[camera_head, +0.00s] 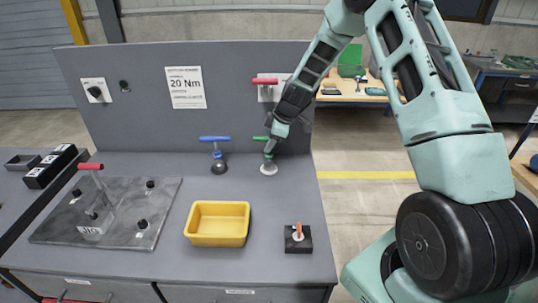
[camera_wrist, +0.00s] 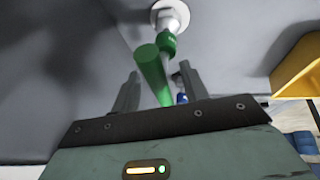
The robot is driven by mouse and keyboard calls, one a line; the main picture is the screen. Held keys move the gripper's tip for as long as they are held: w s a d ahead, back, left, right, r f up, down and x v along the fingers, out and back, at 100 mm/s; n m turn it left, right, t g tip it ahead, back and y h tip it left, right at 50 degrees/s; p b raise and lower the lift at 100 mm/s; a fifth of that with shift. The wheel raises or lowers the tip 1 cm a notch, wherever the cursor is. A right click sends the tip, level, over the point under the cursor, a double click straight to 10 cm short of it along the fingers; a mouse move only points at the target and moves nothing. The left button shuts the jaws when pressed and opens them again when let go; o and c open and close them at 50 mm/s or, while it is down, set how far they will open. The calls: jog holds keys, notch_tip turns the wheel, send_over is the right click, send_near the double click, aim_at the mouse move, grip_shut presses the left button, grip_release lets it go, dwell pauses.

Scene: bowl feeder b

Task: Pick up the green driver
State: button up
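The green driver (camera_head: 268,153) stands upright in a round white holder (camera_head: 268,169) near the back panel, at the right part of the bench. In the wrist view its green T-handle (camera_wrist: 152,72) lies between my two fingers, with a visible gap on each side. A green collar (camera_wrist: 167,43) and the white holder (camera_wrist: 171,16) show beyond it. My gripper (camera_head: 270,138) is at the handle's height and hides part of it in the head view. In the wrist view my gripper (camera_wrist: 157,82) is open, its fingers apart.
A blue driver (camera_head: 216,148) stands just left of the green one. A yellow bin (camera_head: 217,241) and a black block with an orange peg (camera_head: 298,248) lie nearer the front. A red-handled driver (camera_head: 91,167) stands on a grey plate at left. The back panel (camera_head: 140,120) rises close behind.

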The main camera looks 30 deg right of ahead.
grip_shut()
jog(key=shift+w+d+r, duration=0.1)
jog(key=shift+r, duration=0.15)
